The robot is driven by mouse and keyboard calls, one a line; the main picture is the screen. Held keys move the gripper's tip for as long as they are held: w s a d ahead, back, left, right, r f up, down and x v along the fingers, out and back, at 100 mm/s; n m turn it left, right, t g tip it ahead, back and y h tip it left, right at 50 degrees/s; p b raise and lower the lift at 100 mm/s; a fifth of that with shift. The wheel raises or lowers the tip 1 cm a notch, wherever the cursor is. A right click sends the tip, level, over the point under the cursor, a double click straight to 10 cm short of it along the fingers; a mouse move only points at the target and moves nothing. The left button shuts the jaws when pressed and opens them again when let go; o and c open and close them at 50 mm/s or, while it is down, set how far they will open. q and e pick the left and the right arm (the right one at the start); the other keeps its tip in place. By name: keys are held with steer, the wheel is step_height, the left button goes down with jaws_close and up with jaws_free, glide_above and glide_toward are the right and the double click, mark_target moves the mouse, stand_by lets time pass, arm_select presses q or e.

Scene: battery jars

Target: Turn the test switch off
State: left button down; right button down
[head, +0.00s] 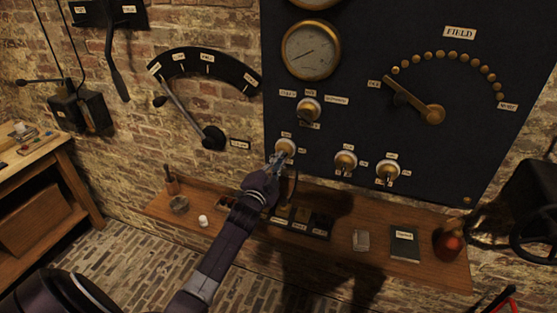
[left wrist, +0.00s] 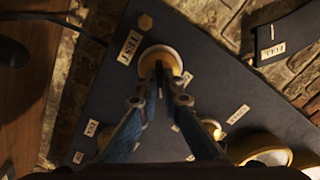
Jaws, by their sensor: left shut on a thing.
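The test switch (head: 286,145) is a small round switch with a pale, brass-rimmed base at the lower left of the dark panel. In the left wrist view its round base (left wrist: 173,55) sits beside a label reading TEST (left wrist: 130,47). My left gripper (head: 277,160) reaches up to it from below. In the left wrist view the fingertips (left wrist: 161,70) are closed together at the middle of the base, on the switch's lever. The fingers hide most of the lever, so its exact position cannot be told. My right gripper is not in view.
Two similar switches (head: 346,160) (head: 388,172) sit to the right on the panel (head: 330,115). A rotary knob (head: 308,109) and a gauge (head: 311,50) are above. A wooden shelf (head: 385,270) below holds a dark book (head: 404,243) and small jars.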

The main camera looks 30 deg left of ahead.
arm_select(q)
steer(key=shift+f+n+p, duration=0.1)
steer(key=shift+n+p, duration=0.4)
steer(key=shift+n, duration=5)
steer(key=c, duration=2.1)
jaws_free()
steer(key=v, duration=1.2)
